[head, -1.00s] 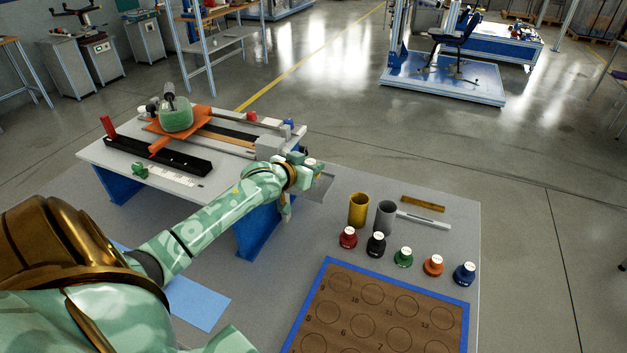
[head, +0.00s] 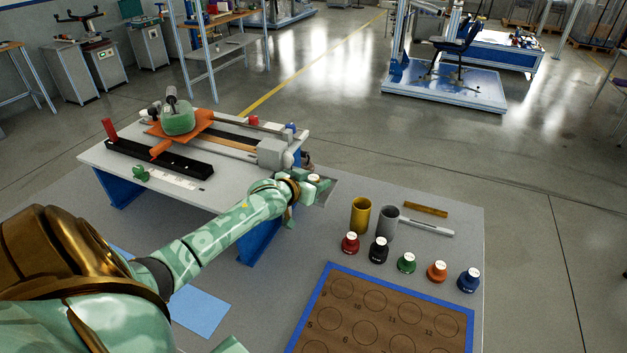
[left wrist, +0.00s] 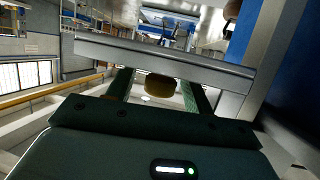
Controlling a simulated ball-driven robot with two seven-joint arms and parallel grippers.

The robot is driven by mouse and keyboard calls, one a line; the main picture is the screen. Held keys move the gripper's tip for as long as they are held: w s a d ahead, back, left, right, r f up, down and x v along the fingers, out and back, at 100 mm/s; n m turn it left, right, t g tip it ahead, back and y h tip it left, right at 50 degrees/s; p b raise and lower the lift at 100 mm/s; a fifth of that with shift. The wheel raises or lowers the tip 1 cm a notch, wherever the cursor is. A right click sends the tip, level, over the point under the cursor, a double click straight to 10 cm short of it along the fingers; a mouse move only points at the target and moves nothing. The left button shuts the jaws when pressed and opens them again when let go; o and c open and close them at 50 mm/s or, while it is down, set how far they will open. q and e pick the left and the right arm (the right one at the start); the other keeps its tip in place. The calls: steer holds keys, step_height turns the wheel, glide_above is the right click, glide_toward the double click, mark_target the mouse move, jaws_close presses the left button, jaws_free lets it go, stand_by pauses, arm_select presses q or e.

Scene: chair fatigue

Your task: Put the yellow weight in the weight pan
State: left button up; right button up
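The yellow weight with its white cap (head: 313,178) is between the fingers of my left gripper (head: 311,181), beside the right end of the test bench. In the left wrist view it shows as a yellow-brown round body (left wrist: 161,87), with a visible gap to the left finger. The fingers look open around it. The grey weight pan (head: 327,193) is right beside and below the fingers. In the left wrist view its edge (left wrist: 165,60) crosses the fingertips and touches the weight's outline. Whether the weight bears on the pan is hidden.
Red (head: 350,243), black (head: 379,250), green (head: 406,263), orange (head: 437,271) and blue (head: 469,280) weights stand on the grey surface. Behind them are a yellow cylinder (head: 361,216) and a grey cylinder (head: 387,223). A blue-edged numbered board (head: 384,318) lies in front.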

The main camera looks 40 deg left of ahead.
arm_select(q)
steer(key=shift+r, duration=0.15)
steer(key=p+v, duration=0.2)
steer(key=v, duration=1)
steer(key=shift+p, duration=0.4)
